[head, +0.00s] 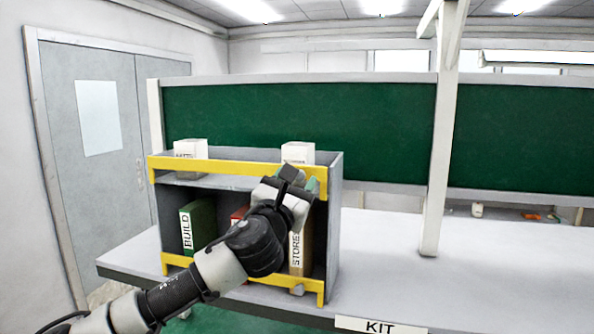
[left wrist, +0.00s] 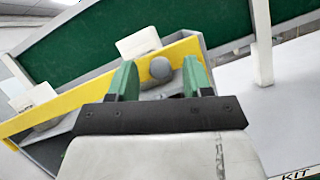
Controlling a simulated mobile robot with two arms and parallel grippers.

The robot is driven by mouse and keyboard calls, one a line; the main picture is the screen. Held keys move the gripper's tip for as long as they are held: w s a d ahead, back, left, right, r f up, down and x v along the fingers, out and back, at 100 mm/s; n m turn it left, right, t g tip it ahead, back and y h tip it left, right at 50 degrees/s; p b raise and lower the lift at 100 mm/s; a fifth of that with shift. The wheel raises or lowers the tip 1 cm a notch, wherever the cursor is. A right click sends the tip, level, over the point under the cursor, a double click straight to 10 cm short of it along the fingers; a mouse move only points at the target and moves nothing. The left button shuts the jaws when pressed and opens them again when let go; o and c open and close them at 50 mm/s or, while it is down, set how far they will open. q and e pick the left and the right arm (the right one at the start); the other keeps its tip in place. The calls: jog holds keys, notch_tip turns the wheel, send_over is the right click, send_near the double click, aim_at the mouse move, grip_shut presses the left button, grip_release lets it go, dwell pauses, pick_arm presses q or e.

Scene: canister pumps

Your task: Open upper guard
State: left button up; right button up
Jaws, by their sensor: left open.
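The upper guard (head: 215,166) is a yellow bar across the top front of a grey shelf unit (head: 334,200). It also crosses the left wrist view (left wrist: 60,103), where a round grey knob (left wrist: 160,68) shows on it. My left gripper (head: 300,180) is at the right end of this guard and hides part of it in the head view. In the left wrist view its green fingers (left wrist: 160,82) are open, with the knob showing between them. I cannot tell how far the fingertips are from the knob. My right gripper is not in view.
A lower yellow guard (head: 320,286) with a grey knob (head: 297,290) runs along the shelf's bottom front. Binders marked BUILD (head: 199,225) and STORES (head: 301,250) stand inside. White boxes (head: 190,149) are behind the upper guard.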

pick_arm(q)
jog(key=shift+w+d+r, duration=0.1)
jog(key=shift+w, duration=0.25)
jog(key=shift+c, duration=0.2)
grip_shut()
